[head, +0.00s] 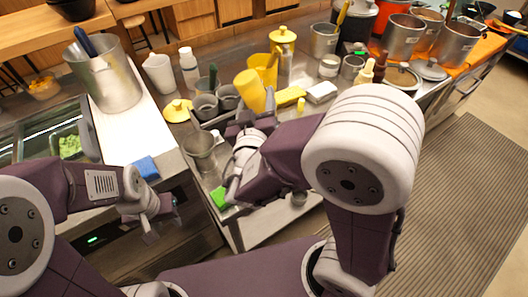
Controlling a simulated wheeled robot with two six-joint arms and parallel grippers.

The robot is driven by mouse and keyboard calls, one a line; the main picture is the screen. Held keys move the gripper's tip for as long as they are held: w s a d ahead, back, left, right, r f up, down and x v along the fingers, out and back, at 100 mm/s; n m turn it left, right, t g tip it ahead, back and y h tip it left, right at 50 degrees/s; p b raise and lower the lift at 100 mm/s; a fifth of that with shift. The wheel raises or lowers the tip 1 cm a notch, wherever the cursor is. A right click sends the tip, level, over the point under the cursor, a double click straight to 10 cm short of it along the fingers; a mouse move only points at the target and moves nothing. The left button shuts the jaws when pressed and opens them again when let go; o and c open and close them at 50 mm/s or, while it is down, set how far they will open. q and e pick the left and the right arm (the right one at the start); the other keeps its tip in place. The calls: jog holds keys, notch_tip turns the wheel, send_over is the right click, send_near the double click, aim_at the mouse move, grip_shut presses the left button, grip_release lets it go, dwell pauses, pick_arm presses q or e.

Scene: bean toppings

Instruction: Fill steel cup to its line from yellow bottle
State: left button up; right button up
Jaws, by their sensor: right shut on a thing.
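A yellow bottle (249,91) is tilted in my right gripper (250,120). The gripper is shut on it, and my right arm hides part of the gripper. The bottle's nozzle is not clearly visible. A steel cup (198,146) stands on the counter to the left of and nearer than the bottle. The fill line and the level inside cannot be made out. My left gripper (160,224) is open and empty, low in front of the counter, away from the cup.
A yellow container (263,68) and a lidded yellow jar (284,45) stand behind the bottle. Small steel cups (207,107) and a yellow lid (177,110) are nearby. A green sponge (218,197) and a blue block (146,168) lie near the front. A large steel pot (107,80) stands left.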

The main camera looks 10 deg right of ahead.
jog(key=w+d+r+b, duration=0.2)
jog(key=d, duration=0.3)
jog(key=shift+d, duration=0.4)
jog(key=s+a+f+b, duration=0.1)
jog(key=a+b, duration=0.1)
jog(key=a, duration=0.1)
jog(key=s+a+f+b, duration=0.1)
jog(key=a+b, duration=0.1)
jog(key=s+a+f+b, duration=0.1)
jog(key=a+b, duration=0.1)
jog(key=a, duration=0.1)
jog(key=shift+a+f+b, duration=0.1)
jog(key=shift+a+b, duration=0.2)
jog(key=shift+s+a, duration=0.15)
jog(key=shift+a, duration=0.25)
dwell(0.6)
